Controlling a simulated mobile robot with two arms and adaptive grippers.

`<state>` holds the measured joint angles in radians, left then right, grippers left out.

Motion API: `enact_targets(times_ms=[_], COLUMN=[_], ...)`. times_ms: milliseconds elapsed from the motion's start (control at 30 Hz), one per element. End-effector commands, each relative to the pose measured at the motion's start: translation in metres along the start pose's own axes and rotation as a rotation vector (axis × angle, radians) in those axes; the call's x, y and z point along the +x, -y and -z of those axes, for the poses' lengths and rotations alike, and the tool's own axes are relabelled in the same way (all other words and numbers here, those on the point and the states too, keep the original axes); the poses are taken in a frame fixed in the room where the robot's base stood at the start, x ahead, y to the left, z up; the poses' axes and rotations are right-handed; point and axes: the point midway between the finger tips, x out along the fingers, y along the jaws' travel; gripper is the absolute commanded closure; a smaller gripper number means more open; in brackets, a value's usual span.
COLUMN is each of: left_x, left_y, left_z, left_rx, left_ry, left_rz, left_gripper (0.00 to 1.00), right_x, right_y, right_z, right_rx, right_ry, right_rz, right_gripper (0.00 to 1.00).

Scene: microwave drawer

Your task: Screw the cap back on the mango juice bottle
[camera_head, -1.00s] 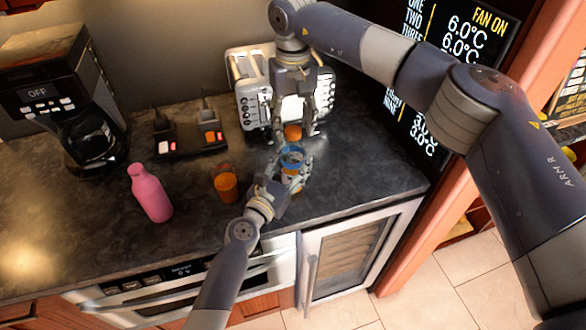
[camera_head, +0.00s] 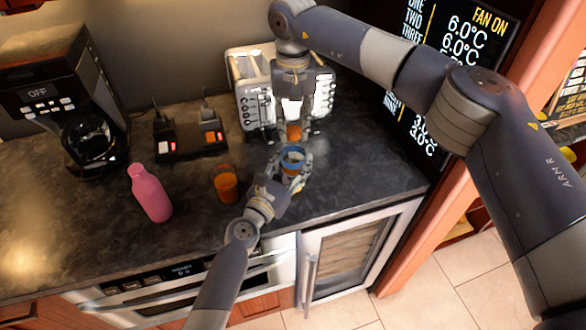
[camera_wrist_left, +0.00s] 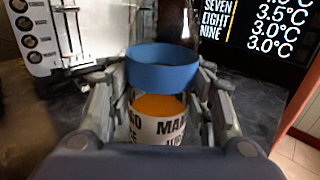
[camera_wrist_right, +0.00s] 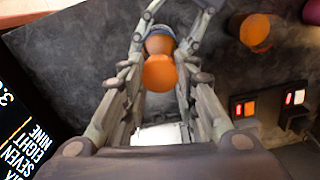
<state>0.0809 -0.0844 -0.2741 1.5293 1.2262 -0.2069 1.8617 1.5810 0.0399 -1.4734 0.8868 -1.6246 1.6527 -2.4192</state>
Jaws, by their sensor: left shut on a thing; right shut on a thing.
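The mango juice bottle (camera_wrist_left: 158,130) has a white label, orange contents and a wide blue ring (camera_wrist_left: 162,68) at its top. In the head view its blue top (camera_head: 292,154) shows above the counter. My left gripper (camera_head: 291,175) is shut around the bottle, one finger on each side. The orange cap (camera_head: 294,132) is in my right gripper (camera_head: 293,134), just behind the bottle top in the head view. In the right wrist view the cap (camera_wrist_right: 160,73) sits between the fingers, apart from or overlapping the bottle's top; I cannot tell whether they touch.
A glass of orange juice (camera_head: 227,184) and a pink bottle (camera_head: 150,193) stand to the left on the dark counter (camera_head: 100,225). A toaster (camera_head: 246,90) stands close behind my right gripper. A switch box (camera_head: 190,146) and coffee maker (camera_head: 70,105) are farther left.

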Motion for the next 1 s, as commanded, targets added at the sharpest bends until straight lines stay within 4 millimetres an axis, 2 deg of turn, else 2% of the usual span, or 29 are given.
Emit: enact_targets(times_ms=[1000], left_x=[-0.0001], left_y=[-0.0007], left_z=[0.0004], left_rx=[-0.001], left_ry=[-0.001], left_rz=[-0.001], left_gripper=[1.00], right_x=[0.0013], right_y=[0.0004], right_z=[-0.0008], right_rx=[1.927], right_ry=[0.001], right_rz=[-0.001], right_gripper=[1.00])
